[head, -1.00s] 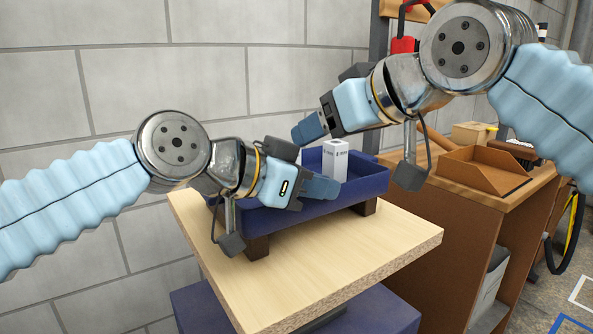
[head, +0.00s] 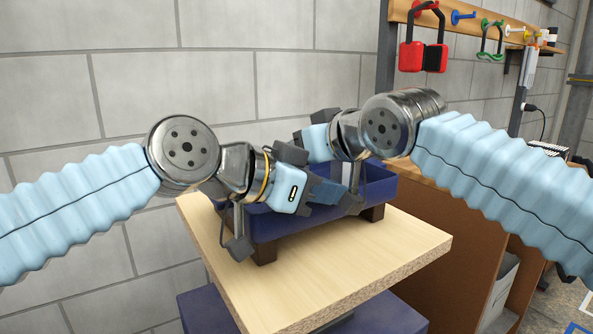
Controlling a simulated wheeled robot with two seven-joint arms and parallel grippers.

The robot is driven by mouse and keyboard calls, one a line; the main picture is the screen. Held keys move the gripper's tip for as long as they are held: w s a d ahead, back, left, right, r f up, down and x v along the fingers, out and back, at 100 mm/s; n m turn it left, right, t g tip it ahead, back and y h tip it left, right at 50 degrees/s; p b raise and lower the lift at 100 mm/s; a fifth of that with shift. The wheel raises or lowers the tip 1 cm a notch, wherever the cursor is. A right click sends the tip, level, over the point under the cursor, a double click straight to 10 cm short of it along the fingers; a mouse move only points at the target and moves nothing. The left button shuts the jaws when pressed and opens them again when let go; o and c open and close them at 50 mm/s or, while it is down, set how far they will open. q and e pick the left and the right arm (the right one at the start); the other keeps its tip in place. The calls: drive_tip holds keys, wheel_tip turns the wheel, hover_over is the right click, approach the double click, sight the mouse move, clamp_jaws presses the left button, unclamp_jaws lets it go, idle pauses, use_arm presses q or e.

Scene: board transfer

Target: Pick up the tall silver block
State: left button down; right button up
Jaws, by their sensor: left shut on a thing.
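My right gripper (head: 300,136) is just above and behind the left one, over the back of the tray. Its fingers are mostly hidden, so I cannot tell whether they are open.
The tray rests on dark wooden feet on a light wooden table (head: 370,262). A block wall (head: 90,100) stands behind. A brown wooden cabinet (head: 465,260) is at the right. The table's front is clear.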

drive_tip(key=shift+w+a+f, duration=0.1)
drive_tip(key=shift+w, duration=0.05)
clamp_jaws()
idle(0.4)
wheel_tip(320, 180, up, 10)
idle(0.4)
use_arm(q)
drive_tip(key=c, duration=1.2)
unclamp_jaws()
drive_tip(key=shift+o, duration=0.2)
